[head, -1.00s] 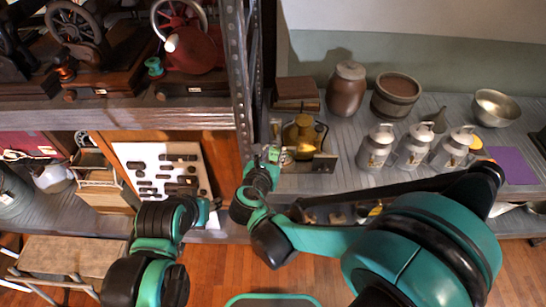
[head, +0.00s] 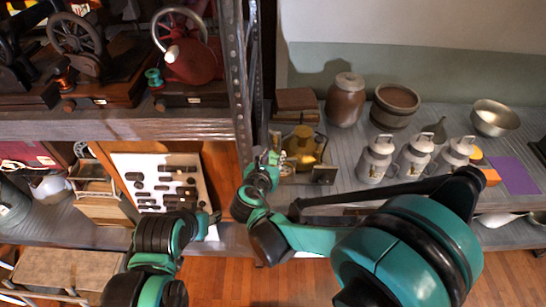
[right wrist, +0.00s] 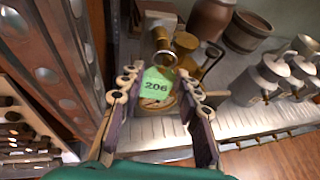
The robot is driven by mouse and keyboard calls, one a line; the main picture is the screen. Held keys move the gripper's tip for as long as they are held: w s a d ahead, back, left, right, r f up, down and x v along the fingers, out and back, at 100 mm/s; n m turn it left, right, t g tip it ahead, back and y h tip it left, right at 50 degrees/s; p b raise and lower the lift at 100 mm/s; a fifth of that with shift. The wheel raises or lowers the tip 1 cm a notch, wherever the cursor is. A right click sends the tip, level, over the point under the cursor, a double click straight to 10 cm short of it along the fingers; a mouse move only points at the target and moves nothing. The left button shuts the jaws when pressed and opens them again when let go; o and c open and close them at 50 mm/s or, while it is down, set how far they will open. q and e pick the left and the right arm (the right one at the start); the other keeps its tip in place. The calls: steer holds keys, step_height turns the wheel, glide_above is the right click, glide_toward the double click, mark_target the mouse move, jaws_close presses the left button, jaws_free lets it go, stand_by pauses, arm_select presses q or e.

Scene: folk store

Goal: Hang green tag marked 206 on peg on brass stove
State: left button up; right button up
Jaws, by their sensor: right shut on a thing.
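The green tag marked 206 (right wrist: 155,86) shows upright between the fingertips of my right gripper (right wrist: 155,87) in the right wrist view, its number facing the camera and a ring at its top. In the head view my right gripper (head: 268,163) is beside the left side of the brass stove (head: 301,146), with a bit of green at its tip. The brass stove also shows just beyond the tag in the right wrist view (right wrist: 186,42). I cannot make out the peg clearly, or whether the tag touches the stove. My left gripper (head: 208,222) is low at the left, its fingers unclear.
A metal shelf post (head: 241,90) stands close left of my right gripper. Milk cans (head: 376,160), a brown jar (head: 346,100), a wooden tub (head: 395,105) and a metal bowl (head: 495,118) stand on the counter. A brown box (head: 296,100) is behind the stove.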

stand_by(0.3)
steer(key=o, duration=1.2)
steer(key=shift+c, duration=0.2)
steer(key=v, duration=1.2)
steer(key=s+d+f+m+g+y, duration=0.1)
steer(key=s+d+m, duration=0.4)
steer(key=d+m, duration=0.5)
steer(key=s+d+f+m+g+y, duration=0.2)
steer(key=d+m, duration=0.9)
steer(key=m, duration=1.2)
steer(key=s+g, duration=0.2)
steer(key=s, duration=0.1)
steer(key=shift+f+g, duration=0.4)
